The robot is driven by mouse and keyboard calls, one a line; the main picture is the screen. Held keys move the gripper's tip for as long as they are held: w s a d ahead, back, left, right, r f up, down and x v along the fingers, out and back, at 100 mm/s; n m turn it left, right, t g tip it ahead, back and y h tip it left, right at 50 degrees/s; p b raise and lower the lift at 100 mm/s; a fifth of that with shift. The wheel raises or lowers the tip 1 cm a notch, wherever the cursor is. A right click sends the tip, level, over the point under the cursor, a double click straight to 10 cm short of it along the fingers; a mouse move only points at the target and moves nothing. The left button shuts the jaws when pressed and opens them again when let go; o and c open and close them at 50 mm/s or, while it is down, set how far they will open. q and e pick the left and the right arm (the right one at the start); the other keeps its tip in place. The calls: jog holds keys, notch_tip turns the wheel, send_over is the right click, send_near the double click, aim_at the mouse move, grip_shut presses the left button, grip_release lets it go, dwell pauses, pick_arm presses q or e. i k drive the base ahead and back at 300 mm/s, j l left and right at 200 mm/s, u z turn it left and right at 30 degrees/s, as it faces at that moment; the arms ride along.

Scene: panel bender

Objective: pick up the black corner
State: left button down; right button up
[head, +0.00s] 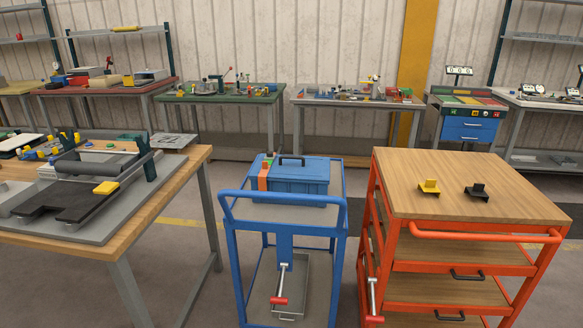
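The black corner (479,193) is a small dark angled bracket. It sits on the wooden top of the orange cart (440,168) at the right of the head view. A similar yellow corner (429,187) sits just to its left, apart from it. Neither of my grippers shows in the head view.
A blue cart (335,212) with a blue toolbox (296,176) stands left of the orange cart. A workbench (180,185) with a panel bender (85,190) is at the left. Benches line the back wall. Open floor shows between the left bench and the blue cart.

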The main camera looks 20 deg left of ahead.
aim_at(477, 191)
jog(key=i+l, duration=0.25)
jog(key=l, duration=0.15)
jog(key=i+l, duration=0.25)
jog(key=l, duration=0.15)
jog(key=i+l, duration=0.2)
jog(key=l, duration=0.2)
jog(key=i+l, duration=0.25)
jog(key=l, duration=0.15)
jog(key=i+l, duration=0.25)
jog(key=l, duration=0.15)
